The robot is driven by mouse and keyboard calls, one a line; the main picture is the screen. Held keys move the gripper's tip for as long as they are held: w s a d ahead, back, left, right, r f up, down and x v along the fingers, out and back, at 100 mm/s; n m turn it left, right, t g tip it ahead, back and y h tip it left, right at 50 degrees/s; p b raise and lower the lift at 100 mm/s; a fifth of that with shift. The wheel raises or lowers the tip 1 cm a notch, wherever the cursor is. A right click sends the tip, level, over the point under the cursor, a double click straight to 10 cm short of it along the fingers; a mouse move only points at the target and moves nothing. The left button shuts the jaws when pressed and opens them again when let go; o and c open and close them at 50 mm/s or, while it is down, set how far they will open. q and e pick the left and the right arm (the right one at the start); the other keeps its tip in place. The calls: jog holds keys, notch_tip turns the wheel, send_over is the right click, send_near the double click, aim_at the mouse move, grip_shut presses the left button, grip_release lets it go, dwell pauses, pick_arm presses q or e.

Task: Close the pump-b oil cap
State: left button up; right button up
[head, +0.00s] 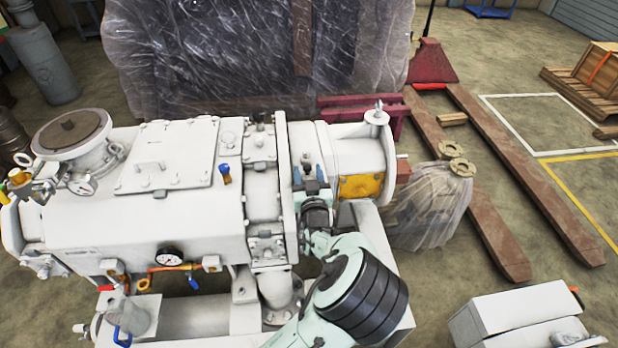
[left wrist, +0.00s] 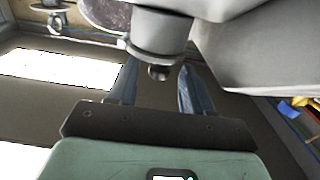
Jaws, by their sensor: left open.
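A large white pump (head: 95,222) fills the left and middle of the head view. I cannot tell from any label whether it is pump-b. My left gripper (head: 312,180) is at the pump's right part, beside the flange, and its fingertips are hard to make out there. In the left wrist view the left gripper (left wrist: 157,75) is open, with two bluish fingers apart. A small dark knob (left wrist: 158,72) below a grey cylinder (left wrist: 158,35) shows between the fingertips; I cannot tell whether they touch it or whether it is the oil cap. My right gripper is not in view.
A plastic-wrapped load (head: 220,55) stands behind the pump. A red pallet jack (head: 480,180) and a wrapped object (head: 430,215) are at the right. A white box (head: 515,310) is at lower right. A gauge (head: 169,257) and valves protrude from the pump's front.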

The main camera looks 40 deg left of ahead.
pick_arm(q)
jog(key=p+v, duration=0.1)
jog(key=v, duration=1.2)
jog(key=shift+d+p, duration=0.2)
jog(key=shift+p, duration=0.1)
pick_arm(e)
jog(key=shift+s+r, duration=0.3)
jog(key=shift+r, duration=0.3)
